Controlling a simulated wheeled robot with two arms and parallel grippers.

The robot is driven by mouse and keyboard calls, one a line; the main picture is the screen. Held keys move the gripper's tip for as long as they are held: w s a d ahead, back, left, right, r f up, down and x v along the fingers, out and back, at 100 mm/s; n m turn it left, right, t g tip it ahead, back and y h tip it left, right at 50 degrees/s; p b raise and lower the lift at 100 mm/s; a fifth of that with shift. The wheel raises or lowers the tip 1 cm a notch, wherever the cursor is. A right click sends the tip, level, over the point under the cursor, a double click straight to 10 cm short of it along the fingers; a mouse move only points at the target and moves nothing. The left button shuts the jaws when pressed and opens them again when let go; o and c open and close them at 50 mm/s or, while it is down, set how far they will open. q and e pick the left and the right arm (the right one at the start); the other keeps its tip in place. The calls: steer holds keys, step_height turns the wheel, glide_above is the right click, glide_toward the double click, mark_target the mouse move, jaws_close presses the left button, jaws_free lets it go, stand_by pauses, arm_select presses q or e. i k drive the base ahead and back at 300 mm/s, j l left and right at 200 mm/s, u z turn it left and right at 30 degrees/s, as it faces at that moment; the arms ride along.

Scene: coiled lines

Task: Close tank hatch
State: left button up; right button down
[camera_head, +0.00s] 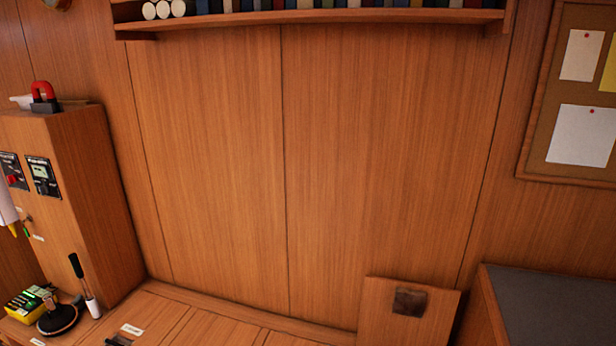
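A wooden panel (380,315) stands raised and slightly tilted at the bottom right, in front of the wood wall. It looks like the open tank hatch. A dark square plate (409,301) is on its face. Its lower part is cut off by the frame's bottom edge, so its hinge and the opening are hidden. Neither of my grippers shows in the head view.
A wooden cabinet (95,205) with switch panels stands at the left, with a red-and-dark object (43,97) on top. Small tools and a yellow-green box (27,303) lie by its foot. A dark-topped counter (565,305) is at the right. A shelf (320,17) runs above.

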mark_target(404, 326)
steer(key=j+z, duration=0.1)
steer(key=j, duration=0.3)
steer(key=k+j+z, duration=0.1)
steer(key=j, duration=0.25)
steer(key=k+j, duration=0.15)
steer(key=j, duration=0.2)
steer(key=k+j+z, duration=0.15)
steer(key=j, duration=0.25)
steer(key=k+j+z, duration=0.1)
steer(key=j, duration=0.25)
steer(key=k+j+z, duration=0.1)
steer(key=j, duration=0.25)
steer(key=i+l, duration=1.25)
steer(key=i, duration=0.2)
